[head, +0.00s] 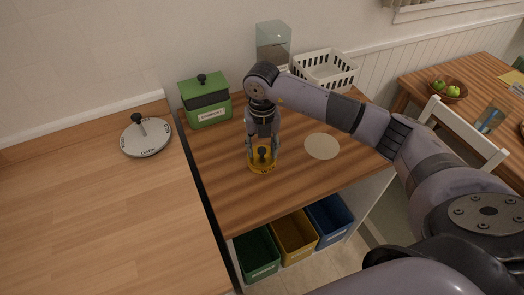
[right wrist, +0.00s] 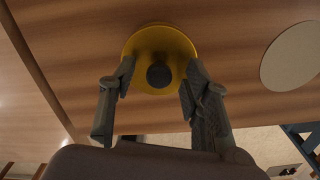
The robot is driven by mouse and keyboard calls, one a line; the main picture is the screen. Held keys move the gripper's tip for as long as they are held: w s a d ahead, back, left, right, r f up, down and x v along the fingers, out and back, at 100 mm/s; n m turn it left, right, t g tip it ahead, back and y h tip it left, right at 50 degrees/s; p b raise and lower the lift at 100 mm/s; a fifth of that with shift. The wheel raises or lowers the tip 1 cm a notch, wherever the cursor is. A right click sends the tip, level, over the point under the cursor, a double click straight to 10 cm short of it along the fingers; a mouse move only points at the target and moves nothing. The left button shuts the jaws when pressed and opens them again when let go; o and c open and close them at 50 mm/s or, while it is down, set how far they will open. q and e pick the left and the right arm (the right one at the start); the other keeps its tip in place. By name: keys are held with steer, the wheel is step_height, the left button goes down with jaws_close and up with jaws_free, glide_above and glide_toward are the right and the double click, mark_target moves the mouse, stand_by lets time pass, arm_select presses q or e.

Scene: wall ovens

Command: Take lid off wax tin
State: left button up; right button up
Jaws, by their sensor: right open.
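A round yellow tin with a dark knob on top (head: 262,167) stands on the striped wooden counter; I take it to be the wax tin. It also shows from above in the right wrist view (right wrist: 142,47), its dark knob in the middle. My right gripper (head: 262,147) points down over the tin, with its fingers apart. In the right wrist view the fingertips (right wrist: 158,72) lie on either side of the knob, over the yellow top, and grip nothing. Whether they touch the tin I cannot tell. My left gripper is not in view.
A pale round disc (head: 322,146) lies flat right of the tin. A green box with a dark knob (head: 208,112), a clear container (head: 273,40) and a white basket (head: 327,70) stand behind. A grey round piece (head: 147,140) lies on the left counter. Coloured bins (head: 257,252) sit below.

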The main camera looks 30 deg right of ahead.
steer(key=shift+f, duration=0.45)
jaws_close()
steer(key=shift+r, duration=0.1)
